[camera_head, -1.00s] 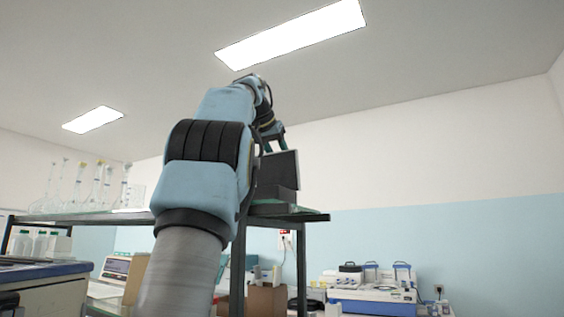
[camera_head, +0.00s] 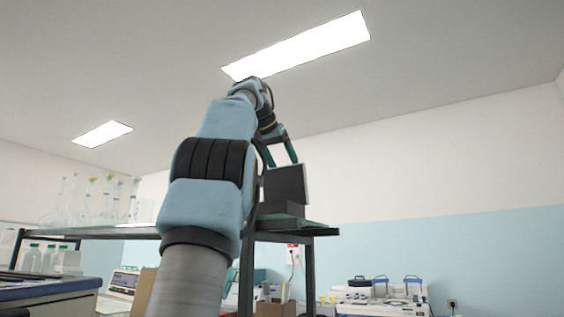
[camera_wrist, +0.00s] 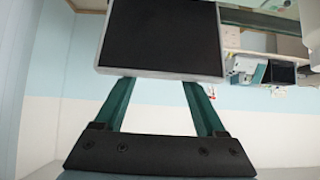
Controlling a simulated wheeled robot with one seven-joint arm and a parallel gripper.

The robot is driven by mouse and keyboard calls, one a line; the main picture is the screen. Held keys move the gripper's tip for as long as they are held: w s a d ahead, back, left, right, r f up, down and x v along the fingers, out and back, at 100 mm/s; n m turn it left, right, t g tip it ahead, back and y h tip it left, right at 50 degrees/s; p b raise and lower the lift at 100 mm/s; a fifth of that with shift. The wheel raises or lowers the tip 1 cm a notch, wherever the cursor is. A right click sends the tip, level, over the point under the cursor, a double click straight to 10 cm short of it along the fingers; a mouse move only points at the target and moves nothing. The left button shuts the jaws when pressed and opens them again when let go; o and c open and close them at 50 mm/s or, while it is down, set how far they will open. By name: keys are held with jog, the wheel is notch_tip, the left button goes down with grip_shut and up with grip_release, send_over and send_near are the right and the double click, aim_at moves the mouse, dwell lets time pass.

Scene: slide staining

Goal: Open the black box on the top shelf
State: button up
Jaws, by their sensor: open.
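The black box (camera_head: 283,213) stands at the right end of the top shelf (camera_head: 322,231). Its lid (camera_head: 287,183) is raised and stands roughly upright above the base. My gripper (camera_head: 281,158) is just above the lid's top edge, with its fingers spread and pointing down. In the wrist view the lid shows as a dark panel with a grey rim (camera_wrist: 160,74). My open gripper (camera_wrist: 158,84) has its two green fingers reaching to that rim. Their tips end at or behind the rim, and I cannot tell whether they touch it. The box's inside is hidden.
Several glass flasks (camera_head: 90,200) stand on the left part of the same shelf. A blue-edged bench (camera_head: 50,285) is at the lower left. Lab equipment (camera_head: 380,292) stands on a lower surface at the right.

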jog(key=shift+v, duration=1.75)
jog(key=shift+f, duration=0.1)
